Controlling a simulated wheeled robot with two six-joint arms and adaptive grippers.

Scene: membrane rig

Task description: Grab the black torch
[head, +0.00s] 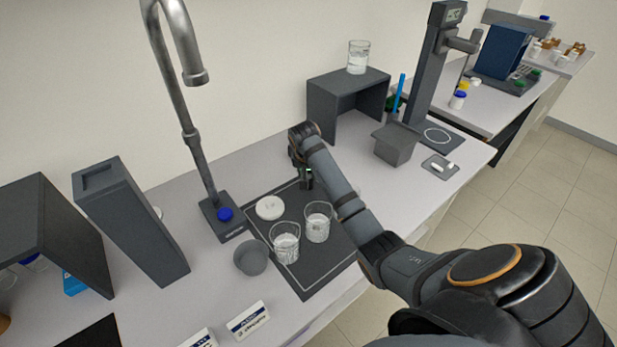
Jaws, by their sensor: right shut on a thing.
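My right arm reaches in from the lower right across the bench. Its gripper (306,180) points down over the far edge of the dark mat (318,262). It is shut on a small dark thing, which fits the black torch; the gripper and wrist hide most of it, so its shape and whether it touches the mat are unclear. No other black torch shows clearly. My left gripper is not in view.
Two glass beakers (318,222) (285,242) and a white round dish (270,208) stand on the mat close to the gripper. A grey cup (250,258) and a tall tap (186,120) are left. A dark stand (322,105) bearing a beaker (358,58) is behind.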

